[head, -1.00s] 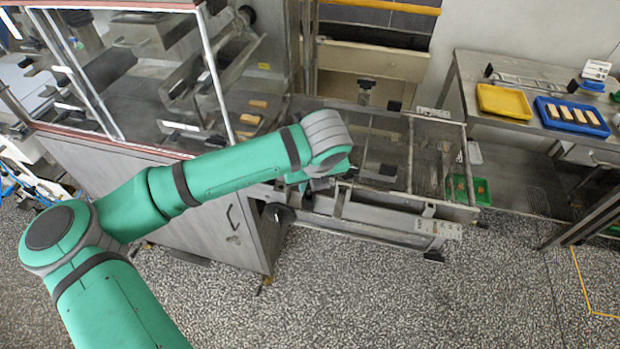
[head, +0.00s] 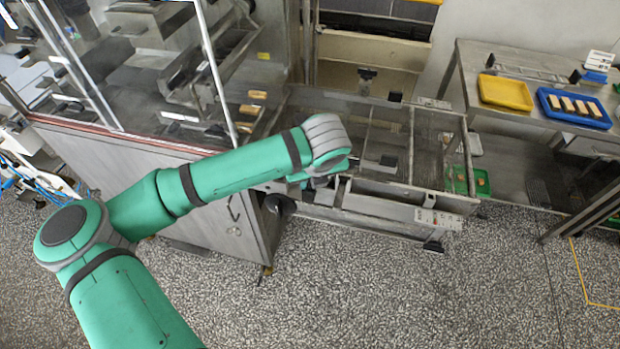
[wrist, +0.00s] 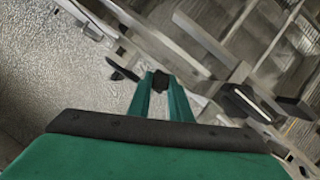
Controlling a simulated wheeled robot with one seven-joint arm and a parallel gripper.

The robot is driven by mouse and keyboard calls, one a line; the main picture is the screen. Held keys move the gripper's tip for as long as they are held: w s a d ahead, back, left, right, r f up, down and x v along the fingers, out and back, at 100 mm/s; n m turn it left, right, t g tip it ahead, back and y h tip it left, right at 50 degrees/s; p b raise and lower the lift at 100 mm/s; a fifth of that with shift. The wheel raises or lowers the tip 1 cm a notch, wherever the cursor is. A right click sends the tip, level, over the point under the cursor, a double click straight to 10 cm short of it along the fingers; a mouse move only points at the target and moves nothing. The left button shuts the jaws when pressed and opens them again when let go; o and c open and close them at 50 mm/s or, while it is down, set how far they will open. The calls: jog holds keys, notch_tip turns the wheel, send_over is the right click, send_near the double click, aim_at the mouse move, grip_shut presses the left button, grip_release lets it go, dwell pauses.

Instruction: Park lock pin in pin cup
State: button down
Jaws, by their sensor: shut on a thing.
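My gripper (wrist: 161,92) shows in the wrist view with its two green fingers close together. They are shut on a small dark thing (wrist: 160,79), which I take to be the lock pin; only its dark end shows between the fingertips. In the head view my gripper (head: 318,183) is small and partly hidden under the end of my arm, over the near left part of the metal conveyor frame (head: 375,225). The pin itself cannot be made out there. I cannot pick out the pin cup for certain in either view.
A glass-sided machine cabinet (head: 150,175) stands left of the frame, with a dark round knob (head: 280,205) near its corner. At right a steel table (head: 540,75) bears a yellow tray (head: 505,92) and a blue tray (head: 573,108). The speckled floor in front is clear.

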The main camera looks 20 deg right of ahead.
jog(key=shift+s+d, duration=0.1)
jog(key=shift+d, duration=0.05)
jog(key=shift+a+f, duration=0.15)
jog(key=shift+a, duration=0.2)
jog(key=shift+s+d+f, duration=0.25)
jog(key=shift+s+f, duration=0.05)
jog(key=shift+f, duration=0.2)
jog(key=c, duration=1.5)
grip_release()
jog(key=shift+d, duration=0.1)
jog(key=shift+c, duration=0.2)
jog(key=shift+w+a, duration=0.1)
jog(key=shift+a, duration=0.3)
jog(key=v, duration=1.1)
jog(key=shift+d+r, duration=0.35)
jog(key=shift+r, duration=0.15)
